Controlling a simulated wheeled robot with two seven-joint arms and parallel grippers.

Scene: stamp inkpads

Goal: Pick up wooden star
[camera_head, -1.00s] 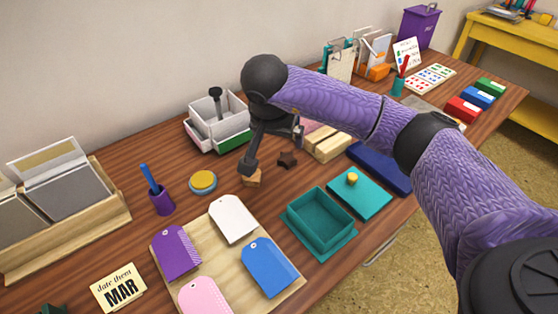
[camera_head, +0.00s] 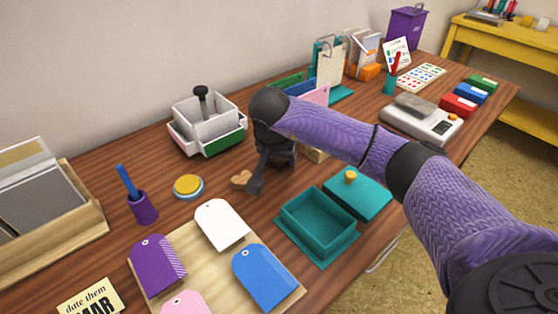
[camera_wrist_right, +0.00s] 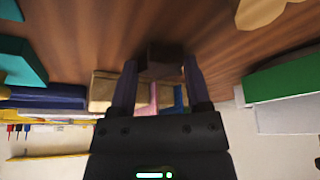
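The wooden star, a dark brown piece (camera_wrist_right: 165,58), shows in the right wrist view between the fingertips of my right gripper (camera_wrist_right: 160,68). Its outline is dim there, and the fingers stand apart on either side of it; I see no clear grip. In the head view my right gripper (camera_head: 270,182) points down at the table, and its hand and fingers hide the star. A lighter wooden piece, heart-like (camera_head: 241,180), lies just left of the gripper; it also shows at the top right of the wrist view (camera_wrist_right: 272,10). My left gripper is not in view.
A grey-white box (camera_head: 207,125) stands behind to the left. A round yellow-topped pad (camera_head: 188,187) lies left. A teal open box (camera_head: 318,222) and teal lid (camera_head: 355,198) are in front right. A board (camera_head: 208,268) with coloured tags lies in front.

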